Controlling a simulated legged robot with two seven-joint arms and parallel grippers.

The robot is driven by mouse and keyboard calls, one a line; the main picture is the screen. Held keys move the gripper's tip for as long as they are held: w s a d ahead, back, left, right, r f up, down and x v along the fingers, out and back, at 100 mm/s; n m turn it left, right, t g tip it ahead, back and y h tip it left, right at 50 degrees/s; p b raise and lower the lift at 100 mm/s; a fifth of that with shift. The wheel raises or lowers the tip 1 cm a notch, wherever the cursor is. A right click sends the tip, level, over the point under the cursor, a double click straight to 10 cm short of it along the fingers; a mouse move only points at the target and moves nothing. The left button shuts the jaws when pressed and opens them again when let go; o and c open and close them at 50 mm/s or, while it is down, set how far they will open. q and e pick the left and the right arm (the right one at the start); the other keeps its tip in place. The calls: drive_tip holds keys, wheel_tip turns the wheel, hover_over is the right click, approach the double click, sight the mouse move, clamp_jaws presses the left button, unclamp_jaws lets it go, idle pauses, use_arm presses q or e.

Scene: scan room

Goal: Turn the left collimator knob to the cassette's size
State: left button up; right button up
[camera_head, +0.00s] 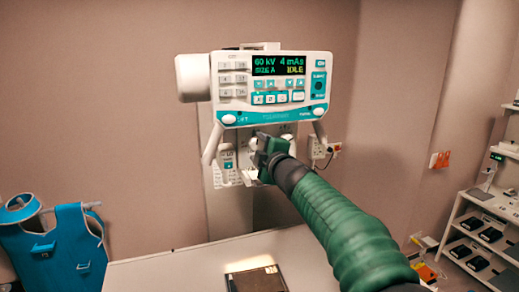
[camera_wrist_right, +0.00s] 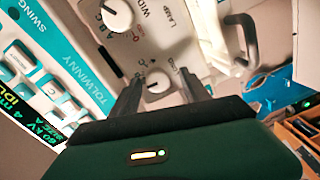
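The collimator under the tube head carries two white round knobs. In the right wrist view the left knob (camera_wrist_right: 157,84) sits between the fingertips of my right gripper (camera_wrist_right: 162,78); whether the fingers touch it I cannot tell. The right knob (camera_wrist_right: 117,14), by the lettering WIDTH, stands apart from the fingers. In the head view my right gripper (camera_head: 263,147) is at the collimator front and hides much of it. Its fingers are spread. A dark flat cassette (camera_head: 256,281) lies on the table at the bottom edge, partly cut off. My left gripper is out of view.
The control panel (camera_head: 272,97) above reads 60 kV, 4 mAs, SIZE A, IDLE. A grey handle (camera_wrist_right: 240,38) stands close beside the fingers. The pale table (camera_head: 180,273) is below. A blue apron (camera_head: 65,245) hangs at left, and shelves (camera_head: 480,235) stand at right.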

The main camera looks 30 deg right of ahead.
drive_tip(key=shift+s, duration=0.35)
drive_tip(key=p+v, duration=0.6)
drive_tip(key=v, duration=1)
